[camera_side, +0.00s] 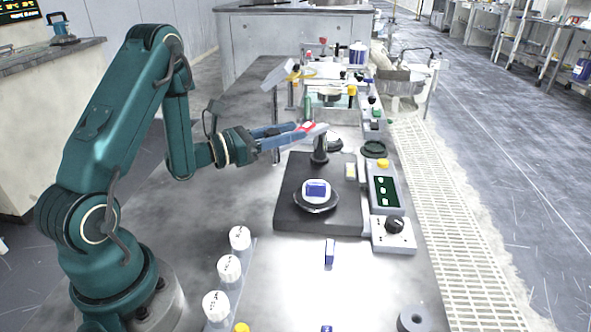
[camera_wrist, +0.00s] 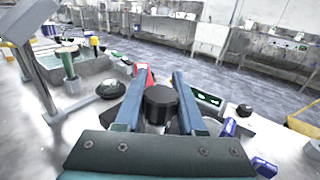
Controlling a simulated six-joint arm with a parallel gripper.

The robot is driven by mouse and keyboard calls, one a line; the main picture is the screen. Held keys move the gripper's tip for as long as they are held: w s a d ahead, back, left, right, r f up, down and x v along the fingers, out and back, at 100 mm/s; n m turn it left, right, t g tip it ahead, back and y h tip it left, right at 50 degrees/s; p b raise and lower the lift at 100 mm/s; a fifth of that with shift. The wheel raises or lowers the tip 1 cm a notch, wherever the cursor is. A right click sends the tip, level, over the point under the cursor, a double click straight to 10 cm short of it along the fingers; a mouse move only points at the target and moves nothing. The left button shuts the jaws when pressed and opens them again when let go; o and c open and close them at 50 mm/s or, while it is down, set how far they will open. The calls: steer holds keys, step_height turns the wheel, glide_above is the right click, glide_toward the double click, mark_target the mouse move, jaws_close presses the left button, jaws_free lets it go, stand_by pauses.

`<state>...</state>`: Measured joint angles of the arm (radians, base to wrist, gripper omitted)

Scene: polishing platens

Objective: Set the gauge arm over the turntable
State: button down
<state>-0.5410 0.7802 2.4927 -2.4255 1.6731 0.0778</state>
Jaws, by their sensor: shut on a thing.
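The turntable (camera_side: 316,207) is a dark round plate on a black square base in the side view. A white disc with a blue block (camera_side: 316,189) sits on it. Behind it stands a black post (camera_side: 320,152), with the pale gauge arm (camera_side: 318,131) and its red part at the post's top. My gripper (camera_side: 300,130) reaches in from the left and is shut on the gauge arm. In the wrist view, my gripper's two blue fingers (camera_wrist: 161,82) flank a black round-topped part, and red shows by the left finger. The fingertips' exact contact is hard to see.
A control box (camera_side: 384,191) and a knob box (camera_side: 393,234) stand right of the base. Several white-capped jars (camera_side: 229,269) stand at the front left. A blue block (camera_side: 330,252) lies in front, with a grey ring (camera_side: 413,319) at front right. Equipment fills the back.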

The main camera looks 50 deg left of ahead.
steer(key=shift+d+r+y, duration=0.1)
steer(key=shift+d+y, duration=0.1)
steer(key=shift+y, duration=0.3)
steer(key=c, duration=0.5)
jaws_free()
steer(key=shift+a, duration=0.1)
